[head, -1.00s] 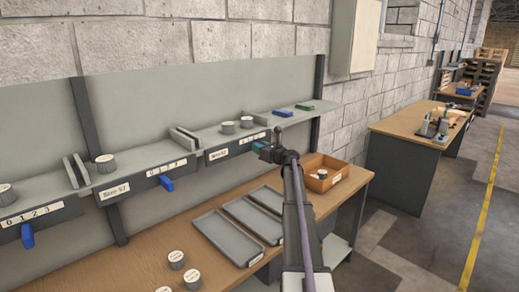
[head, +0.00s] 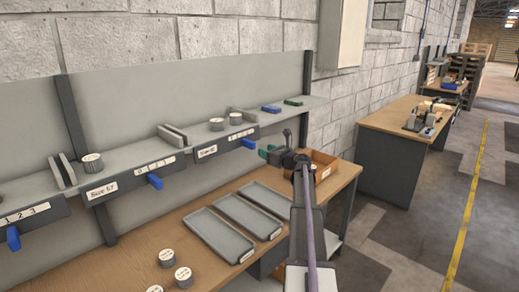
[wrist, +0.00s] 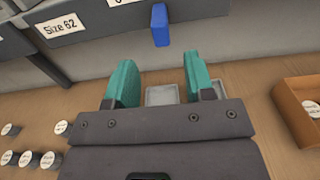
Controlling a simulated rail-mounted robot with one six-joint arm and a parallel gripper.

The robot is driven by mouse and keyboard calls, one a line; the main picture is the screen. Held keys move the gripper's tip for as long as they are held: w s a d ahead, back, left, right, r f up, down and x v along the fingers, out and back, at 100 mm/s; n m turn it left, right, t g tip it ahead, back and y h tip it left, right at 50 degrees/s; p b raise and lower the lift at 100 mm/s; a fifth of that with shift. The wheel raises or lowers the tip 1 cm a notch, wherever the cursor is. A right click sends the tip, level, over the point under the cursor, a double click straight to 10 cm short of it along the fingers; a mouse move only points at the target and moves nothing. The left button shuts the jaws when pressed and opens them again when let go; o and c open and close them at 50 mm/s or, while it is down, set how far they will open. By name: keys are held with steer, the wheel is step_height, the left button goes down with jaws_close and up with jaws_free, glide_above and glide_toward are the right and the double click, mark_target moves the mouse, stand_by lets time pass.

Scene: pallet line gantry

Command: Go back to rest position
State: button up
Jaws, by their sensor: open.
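My gripper (head: 266,152) is in front of the shelf at the right part of the bench, above the trays. In the wrist view its two teal fingers (wrist: 155,85) are apart with nothing held between them. A blue tab (head: 248,144) hangs from the shelf front near the gripper; it also shows in the wrist view (wrist: 160,25), ahead of the fingers and apart from them. My arm hides part of the orange-brown bin (head: 326,162).
Grey trays (head: 219,236) lie on the wooden bench (head: 120,272). Several labelled round weights (head: 183,277) stand at its front left. The shelf (head: 120,165) carries more weights, dividers, and blue and green blocks (head: 292,102). Another bench (head: 400,122) stands farther right.

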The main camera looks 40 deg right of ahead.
stand_by(0.4)
steer(key=s+a+f+n+g+y, duration=0.1)
steer(key=s+a+f+n+g, duration=0.25)
steer(key=a+n, duration=0.35)
steer(key=s+a+f+n+g+y, duration=0.1)
steer(key=s+a+f+n+g, duration=0.2)
steer(key=a+n, duration=0.35)
steer(key=s+a+f+n+g+y, duration=0.1)
steer(key=s+a+f+n+g, duration=0.15)
steer(key=a+f+n, duration=0.45)
steer(key=s+a+f+n+g+h, duration=0.1)
steer(key=s+a+n+g, duration=0.2)
steer(key=a, duration=0.8)
steer(key=s+a+f+n+g+h, duration=0.1)
steer(key=s+a+n+g+h, duration=0.1)
steer(key=s+a+n, duration=0.4)
steer(key=s+a+f+n+g+h, duration=0.1)
steer(key=s+a+n+g, duration=0.3)
steer(key=s+a, duration=0.4)
steer(key=a+n, duration=0.1)
steer(key=a, duration=0.6)
steer(key=shift+a+f+h, duration=0.3)
steer(key=shift+a+f, duration=0.05)
steer(key=shift+f, duration=0.05)
steer(key=shift+n, duration=0.25)
